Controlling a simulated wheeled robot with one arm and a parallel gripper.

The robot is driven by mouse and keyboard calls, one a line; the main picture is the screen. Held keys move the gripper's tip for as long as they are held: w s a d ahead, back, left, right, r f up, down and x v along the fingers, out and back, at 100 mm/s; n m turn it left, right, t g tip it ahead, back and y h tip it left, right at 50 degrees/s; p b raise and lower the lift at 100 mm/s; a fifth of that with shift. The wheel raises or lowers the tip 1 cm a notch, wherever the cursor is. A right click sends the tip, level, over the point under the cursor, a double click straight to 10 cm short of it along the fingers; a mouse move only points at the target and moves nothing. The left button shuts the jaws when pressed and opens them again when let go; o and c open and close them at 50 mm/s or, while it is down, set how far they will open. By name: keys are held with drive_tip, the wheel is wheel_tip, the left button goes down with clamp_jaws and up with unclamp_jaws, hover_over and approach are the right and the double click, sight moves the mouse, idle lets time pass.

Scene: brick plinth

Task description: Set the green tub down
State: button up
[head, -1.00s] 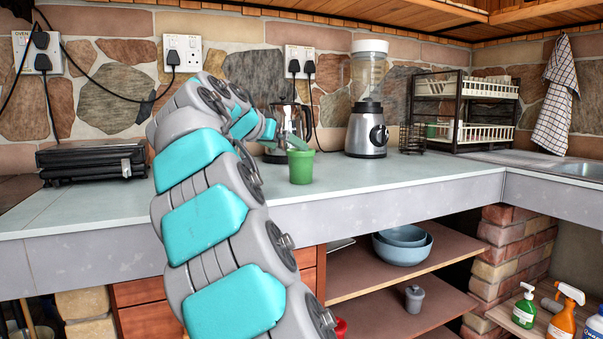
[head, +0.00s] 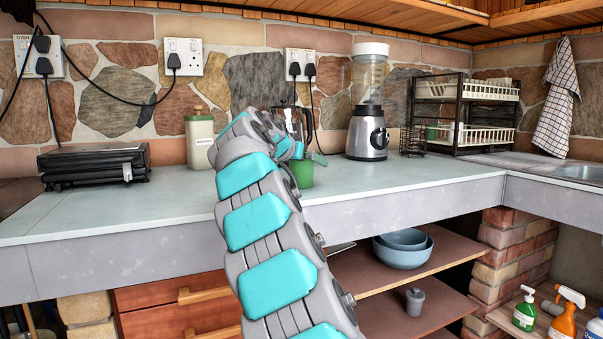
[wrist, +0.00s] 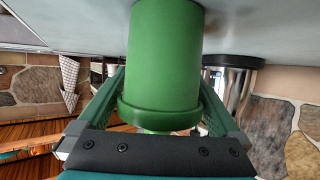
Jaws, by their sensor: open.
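The green tub (head: 302,173) stands upright on the grey counter (head: 400,185), partly hidden behind my arm in the head view. In the wrist view, which is upside down, the green tub (wrist: 163,60) fills the middle, its base against the counter at the top and its rim toward my gripper. My gripper (wrist: 162,88) is open, with one green finger on each side of the tub. A narrow gap shows beside the tub at the left finger; contact at the right finger is hard to tell.
A jug (head: 304,122) stands just behind the tub and a blender (head: 367,130) to its right. A cream canister (head: 199,140) and a black grill (head: 95,163) are to the left. A dish rack (head: 465,110) is at the back right. The front right counter is clear.

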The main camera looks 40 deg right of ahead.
drive_tip(key=c, duration=1.1)
